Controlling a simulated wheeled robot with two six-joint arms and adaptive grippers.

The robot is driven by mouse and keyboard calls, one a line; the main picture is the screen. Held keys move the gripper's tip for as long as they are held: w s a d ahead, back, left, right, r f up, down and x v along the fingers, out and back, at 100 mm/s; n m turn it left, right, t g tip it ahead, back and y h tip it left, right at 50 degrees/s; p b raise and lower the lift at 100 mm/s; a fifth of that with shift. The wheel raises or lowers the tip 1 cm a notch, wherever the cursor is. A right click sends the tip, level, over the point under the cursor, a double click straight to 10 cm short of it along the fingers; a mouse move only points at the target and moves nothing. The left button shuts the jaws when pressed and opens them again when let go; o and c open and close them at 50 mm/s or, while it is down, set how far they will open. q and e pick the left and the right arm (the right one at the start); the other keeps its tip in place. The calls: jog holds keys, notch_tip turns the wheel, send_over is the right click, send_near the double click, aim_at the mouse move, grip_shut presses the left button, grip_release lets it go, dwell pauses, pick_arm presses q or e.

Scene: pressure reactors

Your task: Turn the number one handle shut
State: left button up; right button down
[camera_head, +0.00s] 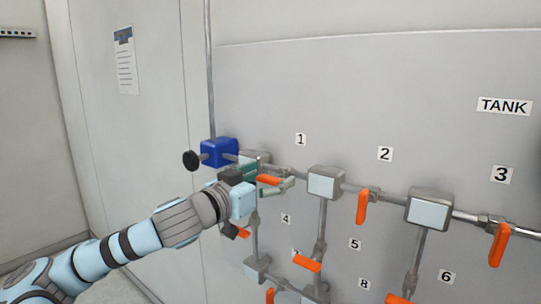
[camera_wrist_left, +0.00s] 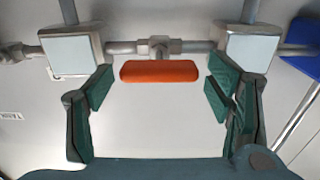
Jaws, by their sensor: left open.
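The number one handle (camera_head: 269,180) is orange and sits on the pipe below the "1" label (camera_head: 300,139). In the left wrist view the handle (camera_wrist_left: 160,71) lies lengthwise along the pipe, standing out in front of it. My left gripper (camera_head: 275,186) is at this handle, partly covering it in the head view. In the left wrist view its green fingers (camera_wrist_left: 160,88) are spread wide, one beyond each end of the handle, with visible gaps. My right gripper is not in view.
A blue box (camera_head: 219,152) with a black knob is left of the handle. Grey junction blocks (camera_head: 325,182) flank the valve. The number two handle (camera_head: 362,206) and number three handle (camera_head: 499,245) hang down across the pipe. More orange handles (camera_head: 307,263) sit lower.

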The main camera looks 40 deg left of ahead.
pick_arm(q)
jog(key=shift+w+r, duration=0.1)
jog(key=shift+w, duration=0.15)
jog(key=shift+w+f, duration=0.2)
jog(key=shift+f, duration=0.1)
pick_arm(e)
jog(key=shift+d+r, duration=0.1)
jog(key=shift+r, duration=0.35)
pick_arm(q)
jog(key=shift+s+d, duration=0.1)
jog(key=shift+s, duration=0.05)
jog(key=c, duration=1.2)
jog(key=shift+o, duration=0.2)
